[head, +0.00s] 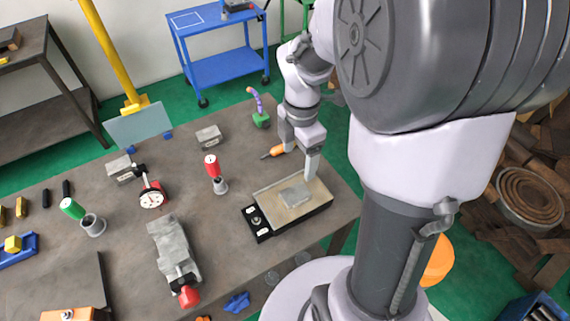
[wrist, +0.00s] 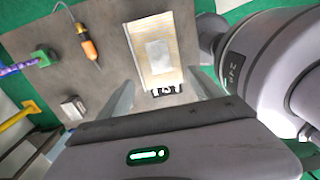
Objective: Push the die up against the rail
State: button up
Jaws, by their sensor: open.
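A flat grey block, which looks like the die (head: 295,194), lies on the tan top of the chuck (head: 265,200). In the wrist view the die (wrist: 158,53) shows near the middle of the chuck top (wrist: 152,75), with tan surface around it. I cannot clearly tell the rail from the chuck's pale edges. My gripper (head: 312,172) hangs over the far side of the chuck, just beyond the die. I cannot tell whether a fingertip touches the chuck.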

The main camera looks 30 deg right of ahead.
aim_at(295, 193)
notch_tip(295, 193, down, 16)
jog(key=b, duration=0.5)
jog(key=shift+w+a+r, duration=0.1)
jog(key=shift+w+r, duration=0.05)
jog(key=shift+r, duration=0.05)
grip_shut()
